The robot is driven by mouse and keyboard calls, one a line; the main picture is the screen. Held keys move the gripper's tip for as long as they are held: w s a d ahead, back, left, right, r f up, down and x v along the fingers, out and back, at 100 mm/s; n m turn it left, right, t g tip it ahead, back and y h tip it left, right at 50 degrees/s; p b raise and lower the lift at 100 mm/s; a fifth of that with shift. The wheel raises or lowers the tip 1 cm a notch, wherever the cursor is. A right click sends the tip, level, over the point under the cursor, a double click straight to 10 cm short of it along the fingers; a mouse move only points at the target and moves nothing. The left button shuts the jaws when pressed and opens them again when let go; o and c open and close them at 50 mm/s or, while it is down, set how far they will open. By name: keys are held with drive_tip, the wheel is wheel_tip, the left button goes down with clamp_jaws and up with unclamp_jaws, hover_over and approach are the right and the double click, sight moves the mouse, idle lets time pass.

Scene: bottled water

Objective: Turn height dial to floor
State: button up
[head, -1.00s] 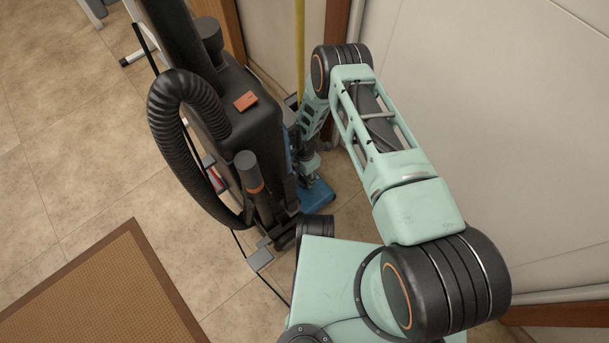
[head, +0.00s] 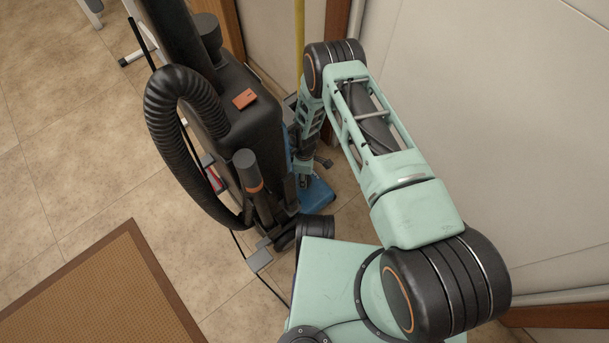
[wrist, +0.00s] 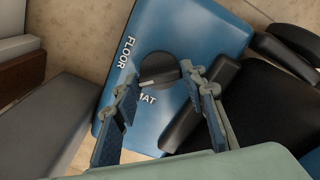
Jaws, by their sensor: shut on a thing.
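The height dial (wrist: 158,68) is a round black knob with a pale pointer line, on the blue floor head (wrist: 196,28) of the vacuum. White FLOOR lettering (wrist: 124,53) is left of the dial and MAT lettering (wrist: 147,98) is below it. The pointer line aims left and slightly down, between the two words. In the wrist view my gripper (wrist: 161,82) has a finger on either side of the dial and is shut on it. In the head view the blue head (head: 316,196) shows low beside my arm, and the dial cannot be made out.
The upright black vacuum body (head: 246,112) and its ribbed hose (head: 165,100) stand left of my arm. A white wall (head: 480,100) is close on the right. A yellow pole (head: 299,40) stands behind. A brown mat (head: 105,295) lies at the lower left.

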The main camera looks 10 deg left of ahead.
drive_tip(key=m, duration=0.4)
drive_tip(key=shift+m, duration=2.1)
drive_tip(key=o, duration=1.2)
drive_tip(key=shift+c, duration=0.2)
drive_tip(key=shift+r, duration=0.45)
wheel_tip(320, 180, up, 11)
